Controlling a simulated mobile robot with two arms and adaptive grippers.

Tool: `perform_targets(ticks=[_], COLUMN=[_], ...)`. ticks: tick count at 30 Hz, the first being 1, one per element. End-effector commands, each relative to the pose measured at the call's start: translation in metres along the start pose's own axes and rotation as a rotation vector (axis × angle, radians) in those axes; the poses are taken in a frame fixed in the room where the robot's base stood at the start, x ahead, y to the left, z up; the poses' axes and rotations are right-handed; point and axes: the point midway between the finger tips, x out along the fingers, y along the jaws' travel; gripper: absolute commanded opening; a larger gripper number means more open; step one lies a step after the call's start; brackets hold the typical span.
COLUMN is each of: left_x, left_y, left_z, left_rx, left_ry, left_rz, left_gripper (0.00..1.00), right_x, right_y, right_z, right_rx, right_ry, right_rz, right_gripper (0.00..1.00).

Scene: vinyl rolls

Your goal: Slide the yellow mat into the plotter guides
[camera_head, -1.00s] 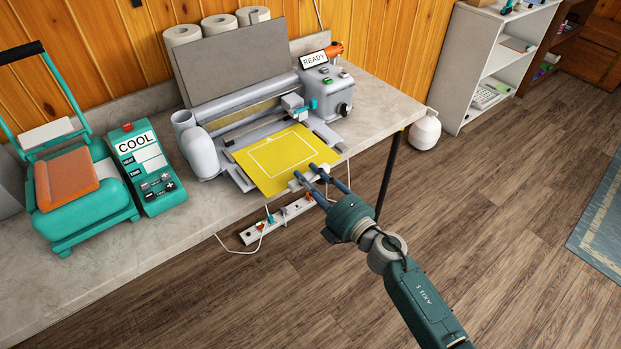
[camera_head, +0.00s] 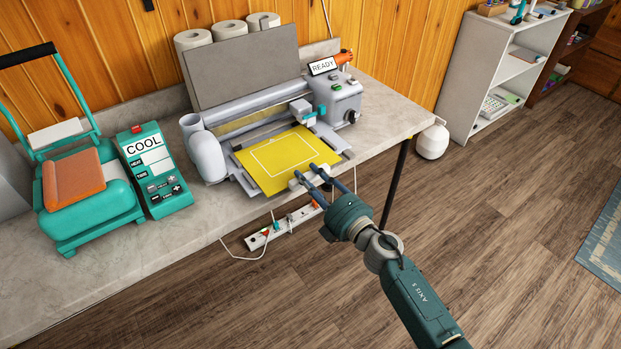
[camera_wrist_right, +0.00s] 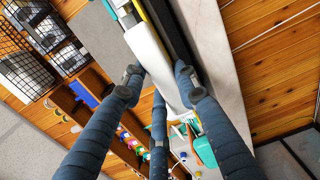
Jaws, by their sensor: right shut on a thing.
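The yellow mat (camera_head: 278,165), with a white outline, lies flat at the front of the grey plotter (camera_head: 205,155). Its far edge is close to the plotter's roller and carriage. Grey guide parts show beside it, at the left (camera_head: 243,182) and at the right (camera_head: 330,136). I cannot tell how exactly its edges sit in them. My right gripper (camera_head: 308,178) is shut on the white grip (camera_head: 295,183) at the mat's near edge. In the right wrist view the fingers close around this white piece (camera_wrist_right: 147,45). My left gripper is not in view.
A teal heat press (camera_head: 90,205) and a control box reading COOL (camera_head: 155,170) stand at the left. A READY sign (camera_head: 322,67) tops the plotter. A power strip (camera_head: 285,226) hangs below the table's front edge. Bare tabletop (camera_head: 385,115) lies right of the plotter.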

Motion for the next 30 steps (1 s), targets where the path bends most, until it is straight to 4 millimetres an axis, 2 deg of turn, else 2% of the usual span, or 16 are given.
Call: perform_targets(ticks=[6, 7, 10, 30], left_x=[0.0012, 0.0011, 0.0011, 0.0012], left_y=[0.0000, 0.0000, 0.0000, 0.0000], left_z=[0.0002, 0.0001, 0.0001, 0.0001], left_rx=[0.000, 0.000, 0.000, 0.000], left_ry=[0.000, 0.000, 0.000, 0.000], left_rz=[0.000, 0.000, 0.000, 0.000], left_gripper=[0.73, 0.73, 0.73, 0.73], right_x=[0.0001, 0.0001, 0.0001, -0.0001], right_y=[-0.0012, -0.0012, -0.0012, -0.0018], right_z=[0.0004, 0.0005, 0.0005, 0.0003], right_rx=[-0.001, -0.001, -0.001, 0.000], right_ry=[0.000, 0.000, 0.000, 0.000], right_rz=[0.000, 0.000, 0.000, -0.001], right_gripper=[0.00, 0.33, 0.51, 0.51])
